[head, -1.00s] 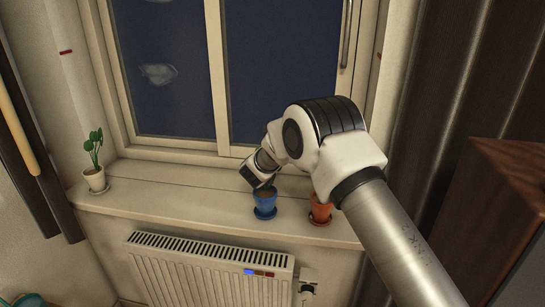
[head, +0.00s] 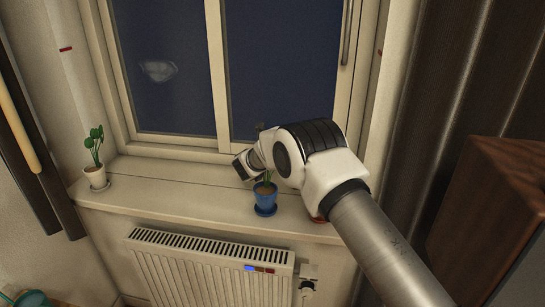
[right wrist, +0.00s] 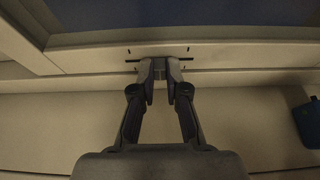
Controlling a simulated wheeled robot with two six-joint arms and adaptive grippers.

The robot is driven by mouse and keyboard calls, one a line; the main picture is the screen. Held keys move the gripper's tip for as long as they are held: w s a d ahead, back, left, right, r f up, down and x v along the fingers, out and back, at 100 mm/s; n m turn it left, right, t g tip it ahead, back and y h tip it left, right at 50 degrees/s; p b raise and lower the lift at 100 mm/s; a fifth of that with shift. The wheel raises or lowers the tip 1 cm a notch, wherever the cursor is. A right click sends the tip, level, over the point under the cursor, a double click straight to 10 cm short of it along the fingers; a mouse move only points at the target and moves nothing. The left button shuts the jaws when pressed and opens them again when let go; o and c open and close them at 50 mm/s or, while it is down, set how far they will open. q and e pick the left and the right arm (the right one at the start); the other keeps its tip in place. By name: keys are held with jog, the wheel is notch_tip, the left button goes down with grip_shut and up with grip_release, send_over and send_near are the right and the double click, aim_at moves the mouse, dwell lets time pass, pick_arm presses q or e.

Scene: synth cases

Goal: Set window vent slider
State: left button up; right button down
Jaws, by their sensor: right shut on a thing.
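The vent's dark slot (right wrist: 133,61) runs along the window's lower frame in the right wrist view, with small dark tick marks above and below it. My right gripper (right wrist: 160,68) has its fingers close together at the middle of this slot, shut on the slider knob. The fingertips mostly hide the knob. In the head view my right arm reaches in from the right to the lower window frame, and the arm hides the vent and fingertips there. My left gripper is in neither view.
A blue pot (head: 265,209) with a plant stands on the sill (head: 180,205) just in front of my right wrist; it also shows in the right wrist view (right wrist: 308,122). A white potted plant (head: 96,178) stands at the left. A radiator (head: 205,266) is below.

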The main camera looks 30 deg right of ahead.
jog(key=w+a, duration=0.2)
jog(key=shift+w+a, duration=0.1)
jog(key=shift+a, duration=0.3)
jog(key=shift+d, duration=0.1)
jog(key=c, duration=1.2)
grip_release()
jog(key=shift+o, duration=0.2)
jog(key=v, duration=1.2)
